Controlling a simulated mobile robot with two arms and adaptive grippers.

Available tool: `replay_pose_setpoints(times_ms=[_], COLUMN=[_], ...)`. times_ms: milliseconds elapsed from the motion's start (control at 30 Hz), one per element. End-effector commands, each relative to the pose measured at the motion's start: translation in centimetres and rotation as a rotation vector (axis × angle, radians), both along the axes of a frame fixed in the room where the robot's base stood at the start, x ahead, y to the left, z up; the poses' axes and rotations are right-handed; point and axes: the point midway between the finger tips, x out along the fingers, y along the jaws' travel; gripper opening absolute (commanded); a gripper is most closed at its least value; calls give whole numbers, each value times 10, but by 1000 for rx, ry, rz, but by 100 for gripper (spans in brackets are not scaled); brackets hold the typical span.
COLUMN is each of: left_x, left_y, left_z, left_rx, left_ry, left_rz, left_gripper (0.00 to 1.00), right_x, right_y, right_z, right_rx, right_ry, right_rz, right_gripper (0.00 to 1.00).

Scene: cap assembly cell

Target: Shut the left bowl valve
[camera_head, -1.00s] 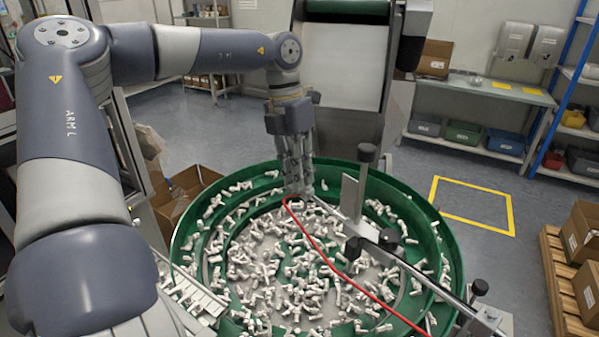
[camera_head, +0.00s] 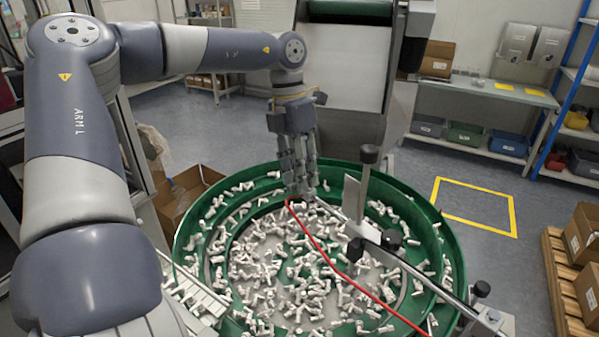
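The green bowl (camera_head: 453,250) stands in the lower middle and holds many small white parts (camera_head: 290,270). A red hose (camera_head: 330,259) runs across it to its far rim. My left gripper (camera_head: 302,192) points down at the far side of the bowl, with its fingertips at the far end of the hose and of a metal rail (camera_head: 425,277). The fingers look close together. They cover whatever is there, so I cannot make out the valve or tell whether they touch or hold it. My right gripper is not in view.
A black-knobbed post (camera_head: 367,180) and a metal plate stand on the rail just right of my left gripper. A tall feeder (camera_head: 345,68) rises behind the bowl. Cardboard boxes (camera_head: 207,176) stand at left. Floor is free around the yellow marked square (camera_head: 475,188).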

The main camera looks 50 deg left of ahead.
Motion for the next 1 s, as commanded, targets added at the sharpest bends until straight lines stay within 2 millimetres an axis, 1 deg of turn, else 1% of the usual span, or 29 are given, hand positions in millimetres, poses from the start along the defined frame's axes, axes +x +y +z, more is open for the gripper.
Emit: replay_pose_setpoints(times_ms=[233,367,467,700,800,900,1000], left_x=[0,0,1,2,2,2,2], left_y=[0,2,5,15,19,21,23], left_z=[0,7,22,74,92,105,113], left_rx=[-1,0,2,2,1,2,0], left_ry=[2,0,-1,-3,-1,0,1], left_rz=[1,1,2,2,3,2,1], left_gripper=[33,33,33,33,33,33,33], right_x=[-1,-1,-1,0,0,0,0], right_y=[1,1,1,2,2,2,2], right_z=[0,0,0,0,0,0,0], right_rx=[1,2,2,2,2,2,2], right_ry=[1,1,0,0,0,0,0], right_rz=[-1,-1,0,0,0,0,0], right_gripper=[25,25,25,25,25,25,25])
